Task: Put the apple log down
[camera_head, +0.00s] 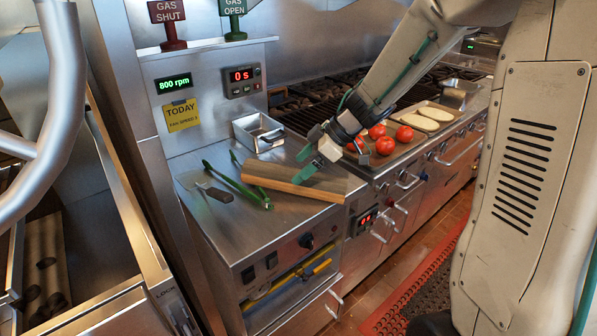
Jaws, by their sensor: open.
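The apple log (274,183), a brown split piece of wood, appears to lie on the steel counter (223,238), its right end close to the grill side. My gripper (333,168) is open, with green fingertips spread apart just above and around the right part of the log. One fingertip overlaps the log in the picture. Whether it touches the wood I cannot tell.
Green tongs (240,182) and a spatula (213,190) lie left of the log. A small steel pan (258,131) stands behind it. To the right, tomatoes (385,145) sit on a board beside the grill grates (335,95). The counter's front left is clear.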

